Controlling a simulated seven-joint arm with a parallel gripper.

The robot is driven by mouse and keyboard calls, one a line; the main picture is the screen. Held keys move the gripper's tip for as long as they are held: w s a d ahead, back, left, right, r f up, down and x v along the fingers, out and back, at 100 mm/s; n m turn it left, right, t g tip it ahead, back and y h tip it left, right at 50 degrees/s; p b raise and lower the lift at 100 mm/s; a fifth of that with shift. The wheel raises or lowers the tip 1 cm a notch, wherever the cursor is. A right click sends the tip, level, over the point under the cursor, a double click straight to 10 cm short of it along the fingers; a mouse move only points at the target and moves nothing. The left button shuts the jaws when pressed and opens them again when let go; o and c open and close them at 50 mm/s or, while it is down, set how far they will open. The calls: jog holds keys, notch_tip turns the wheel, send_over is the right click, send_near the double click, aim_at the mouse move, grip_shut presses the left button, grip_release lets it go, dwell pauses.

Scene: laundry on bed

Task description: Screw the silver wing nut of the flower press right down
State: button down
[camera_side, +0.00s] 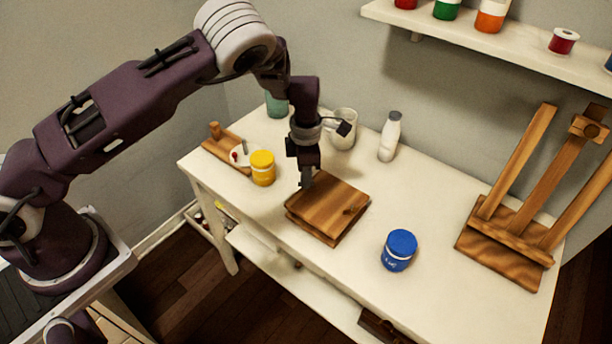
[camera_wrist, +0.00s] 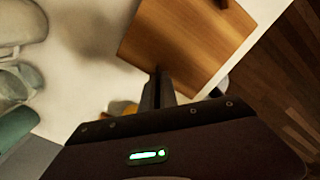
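The flower press (camera_side: 328,208), a square wooden block with stacked boards, lies flat on the white table. In the wrist view its brown top board (camera_wrist: 185,40) fills the upper middle. My gripper (camera_side: 306,180) points down at the press's far left corner in the side view. In the wrist view the narrow dark fingers (camera_wrist: 157,88) lie close together at the board's edge. Whether a gap or something thin is between them cannot be told. I cannot make out the silver wing nut clearly in either view. A small pale and dark piece (camera_wrist: 222,86) shows at the board's lower right edge.
A yellow jar (camera_side: 262,168) and a wooden board with a palette (camera_side: 228,150) stand left of the press. A blue jar (camera_side: 399,250) stands to its right. A white mug (camera_side: 343,128) and white bottle (camera_side: 390,136) are behind. An easel (camera_side: 520,225) stands far right.

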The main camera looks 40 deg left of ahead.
jog(key=m, duration=1.2)
jog(key=shift+m, duration=0.3)
jog(key=m, duration=0.3)
jog(key=shift+m, duration=0.4)
jog(key=m, duration=1.2)
jog(key=shift+m, duration=1.8)
jog(key=shift+m, duration=0.3)
